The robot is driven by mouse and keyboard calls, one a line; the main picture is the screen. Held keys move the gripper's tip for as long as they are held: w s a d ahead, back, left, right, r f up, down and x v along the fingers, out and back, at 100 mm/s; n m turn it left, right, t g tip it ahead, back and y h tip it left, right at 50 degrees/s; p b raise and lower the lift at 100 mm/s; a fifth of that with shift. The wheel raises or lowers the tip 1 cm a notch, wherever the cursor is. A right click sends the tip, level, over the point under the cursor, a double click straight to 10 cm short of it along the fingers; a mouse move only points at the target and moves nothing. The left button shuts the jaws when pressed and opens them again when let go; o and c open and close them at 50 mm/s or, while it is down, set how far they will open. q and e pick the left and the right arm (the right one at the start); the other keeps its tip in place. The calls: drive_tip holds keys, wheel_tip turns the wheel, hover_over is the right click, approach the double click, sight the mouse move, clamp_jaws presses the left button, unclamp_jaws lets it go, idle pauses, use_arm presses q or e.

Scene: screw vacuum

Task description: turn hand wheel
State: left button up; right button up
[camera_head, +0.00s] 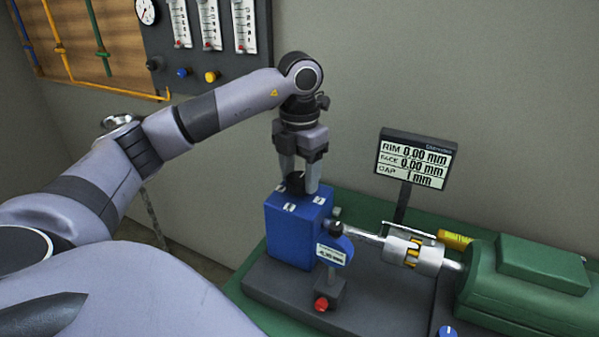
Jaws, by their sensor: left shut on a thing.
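A small black knob (295,184), which looks like the hand wheel, sits on top of a blue box-shaped unit (287,236). My left gripper (298,178) points straight down over the box, with one finger on each side of the knob. It is shut on the knob. The fingers hide part of the knob, so its exact shape and its turn angle cannot be told. White marked labels lie on the box top around the knob. My right gripper is not in view.
A shaft and coupling (412,252) join the blue unit to a green motor (525,285) on the right. A display (415,160) behind reads 0.00 mm, 0.00 mm and 1 mm. A gauge panel (207,45) hangs on the wall.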

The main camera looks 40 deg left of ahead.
sight(300, 178)
use_arm(q)
drive_tip(key=shift+r, duration=0.1)
drive_tip(key=o, duration=1)
drive_tip(key=shift+o, duration=0.2)
drive_tip(key=shift+r, duration=3.55)
